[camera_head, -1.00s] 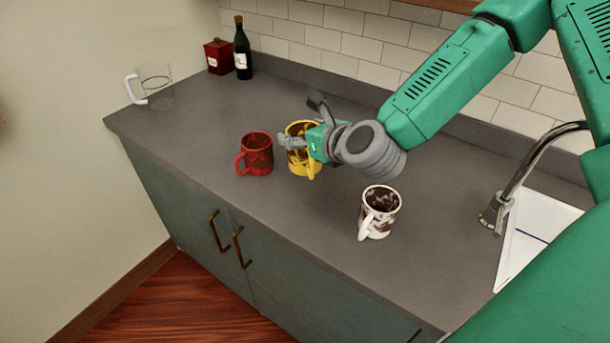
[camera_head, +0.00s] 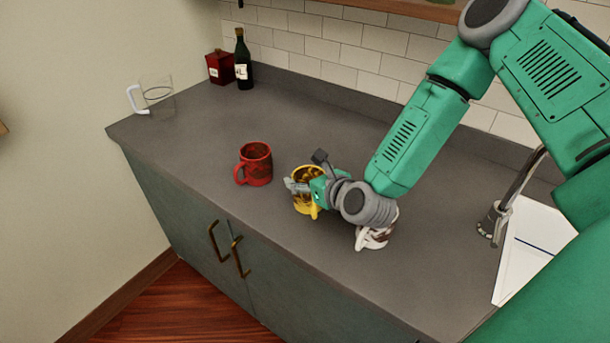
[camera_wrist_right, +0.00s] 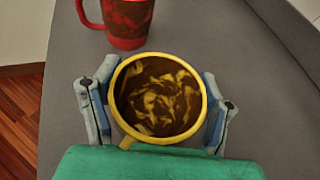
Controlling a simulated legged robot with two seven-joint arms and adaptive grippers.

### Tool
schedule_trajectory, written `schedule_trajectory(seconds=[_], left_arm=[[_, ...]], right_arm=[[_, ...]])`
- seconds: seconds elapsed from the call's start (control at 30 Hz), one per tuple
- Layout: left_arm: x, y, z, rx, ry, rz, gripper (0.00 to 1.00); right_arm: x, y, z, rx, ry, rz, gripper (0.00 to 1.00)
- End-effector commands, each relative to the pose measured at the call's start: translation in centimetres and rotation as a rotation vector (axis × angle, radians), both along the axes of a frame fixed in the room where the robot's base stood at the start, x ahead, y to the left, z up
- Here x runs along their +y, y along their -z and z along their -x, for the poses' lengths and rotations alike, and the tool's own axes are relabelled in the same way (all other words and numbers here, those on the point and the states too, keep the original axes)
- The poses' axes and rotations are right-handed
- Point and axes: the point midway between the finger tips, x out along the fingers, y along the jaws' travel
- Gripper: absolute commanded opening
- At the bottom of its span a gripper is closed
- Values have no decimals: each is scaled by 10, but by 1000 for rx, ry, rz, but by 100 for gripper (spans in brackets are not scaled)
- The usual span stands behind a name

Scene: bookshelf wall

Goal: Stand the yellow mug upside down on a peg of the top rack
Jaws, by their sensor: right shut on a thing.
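The yellow mug (camera_head: 303,205) is upright with its mouth up, and its inside has a brown and yellow pattern. Its handle faces the front in the head view. My right gripper (camera_head: 304,184) is shut on the mug. In the right wrist view, the yellow mug (camera_wrist_right: 160,138) sits between the two fingers of the right gripper (camera_wrist_right: 160,75), one on each side. I cannot tell whether the mug's base touches the counter. My left gripper is not in view. No peg rack can be made out in these frames.
A red mug (camera_head: 257,165) stands left of the yellow mug. A white and brown mug (camera_head: 372,240) is partly hidden behind my right wrist. A glass pitcher (camera_head: 158,97), red box (camera_head: 219,62) and dark bottle (camera_head: 243,62) stand at the back left. A faucet (camera_head: 492,222) and sink (camera_head: 530,255) are right.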

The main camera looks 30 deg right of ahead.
Motion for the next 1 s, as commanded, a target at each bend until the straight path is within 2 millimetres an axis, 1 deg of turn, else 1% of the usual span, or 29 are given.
schedule_trajectory(seconds=[0.07, 0.1, 0.13, 0.17, 0.4, 0.5, 0.57, 0.67, 0.93, 1.0], left_arm=[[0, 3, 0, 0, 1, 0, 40], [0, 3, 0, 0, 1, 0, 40], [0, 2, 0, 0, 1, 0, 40], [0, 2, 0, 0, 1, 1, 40], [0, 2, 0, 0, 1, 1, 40], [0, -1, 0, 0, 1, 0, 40], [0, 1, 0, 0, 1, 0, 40], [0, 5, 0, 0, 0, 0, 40], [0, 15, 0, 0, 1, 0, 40], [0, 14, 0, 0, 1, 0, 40]], right_arm=[[-1, 2, -1, -1, 1, -1, 23], [-1, 3, 0, 1, 1, 0, 74], [0, 2, 0, 1, 1, 0, 85], [0, 2, 0, 1, 1, 1, 91], [4, 0, 0, 1, 0, 4, 91], [5, -3, 0, 1, 0, 5, 91], [4, -3, 5, 3, 1, 4, 91], [1, -8, 21, 2, 3, -1, 91], [-2, -31, 81, 2, 3, -5, 91], [-2, -38, 94, 4, 3, -3, 91]])
